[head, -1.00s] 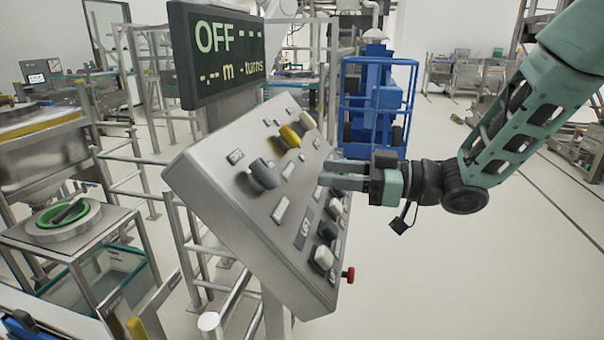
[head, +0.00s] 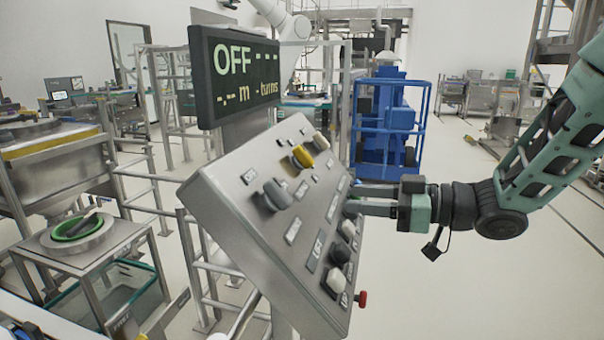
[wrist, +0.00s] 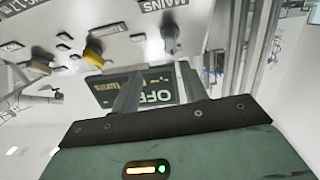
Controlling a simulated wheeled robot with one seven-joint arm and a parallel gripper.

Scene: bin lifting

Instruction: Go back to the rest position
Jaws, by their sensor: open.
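My gripper (head: 366,198) is in front of the right part of a tilted grey control panel (head: 235,205), its fingers pointing left toward the panel face. The jaws are open and nothing shows between them. In the wrist view my gripper (wrist: 160,90) shows two spread fingers, with the panel face (wrist: 120,25) above them. The panel carries a grey knob (head: 277,195), a yellow knob (head: 303,156) and several black and white knobs. I cannot tell whether a fingertip touches the panel.
A display (head: 235,75) reading OFF stands behind the panel. A red button (head: 361,298) sticks out at the panel's lower right. A blue railed machine (head: 388,125) stands behind. A metal table (head: 120,240) is at the left.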

